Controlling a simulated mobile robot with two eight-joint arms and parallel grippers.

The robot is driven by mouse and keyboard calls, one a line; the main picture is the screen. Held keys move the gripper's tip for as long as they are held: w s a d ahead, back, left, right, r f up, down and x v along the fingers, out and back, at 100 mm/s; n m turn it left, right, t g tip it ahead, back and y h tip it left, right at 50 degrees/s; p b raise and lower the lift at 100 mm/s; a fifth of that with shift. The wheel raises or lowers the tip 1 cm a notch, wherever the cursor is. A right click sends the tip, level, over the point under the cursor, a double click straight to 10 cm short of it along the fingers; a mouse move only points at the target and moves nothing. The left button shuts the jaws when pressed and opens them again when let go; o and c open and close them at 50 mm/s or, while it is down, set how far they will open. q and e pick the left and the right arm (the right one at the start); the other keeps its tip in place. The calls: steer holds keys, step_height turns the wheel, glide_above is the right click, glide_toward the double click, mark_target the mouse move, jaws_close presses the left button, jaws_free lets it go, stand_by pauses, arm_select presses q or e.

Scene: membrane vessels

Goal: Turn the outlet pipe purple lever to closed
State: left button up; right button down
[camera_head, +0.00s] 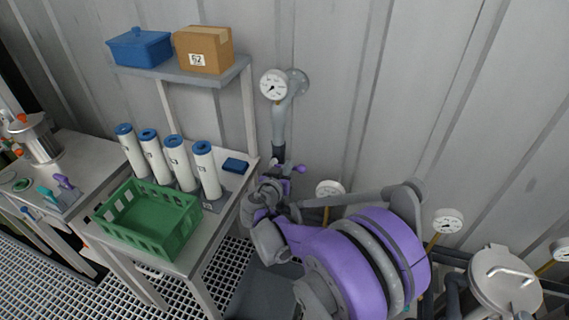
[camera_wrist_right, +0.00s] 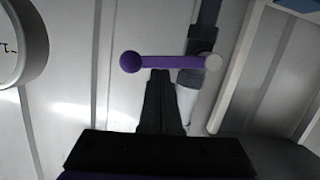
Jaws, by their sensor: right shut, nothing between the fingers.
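The purple lever (camera_wrist_right: 165,62) lies level across the right wrist view, with a purple ball at its left end and a pale hub at its right end. In the head view its purple knob (camera_head: 299,169) shows beside the lower part of the outlet pipe (camera_head: 279,128). My right gripper (camera_wrist_right: 160,73) is shut and empty. Its fingertips appear just below the middle of the lever; I cannot tell whether they touch it. In the head view the right gripper (camera_head: 274,185) is partly hidden by its own wrist. My left gripper is not in view.
A round gauge (camera_head: 273,85) tops the pipe. To the left, a table holds a green crate (camera_head: 150,240), several white cylinders (camera_head: 207,170) and a small blue block (camera_head: 236,165). A shelf (camera_head: 190,75) carries a blue bin (camera_head: 140,48) and a cardboard box (camera_head: 203,50). A ribbed wall stands behind.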

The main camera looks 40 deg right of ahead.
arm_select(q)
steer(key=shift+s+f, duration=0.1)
arm_select(e)
steer(key=shift+s+d+f, duration=0.1)
steer(key=shift+s+f, duration=0.05)
steer(key=shift+f, duration=0.3)
stand_by(0.4)
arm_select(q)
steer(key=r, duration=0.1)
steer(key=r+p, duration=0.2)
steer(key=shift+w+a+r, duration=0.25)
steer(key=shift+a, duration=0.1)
arm_select(e)
steer(key=s+a+r, duration=0.4)
steer(key=a+r, duration=0.2)
steer(key=a, duration=0.2)
steer(key=shift+s+a+r, duration=0.2)
steer(key=shift+a+r, duration=0.05)
steer(key=shift+a, duration=0.05)
steer(key=shift+s, duration=0.1)
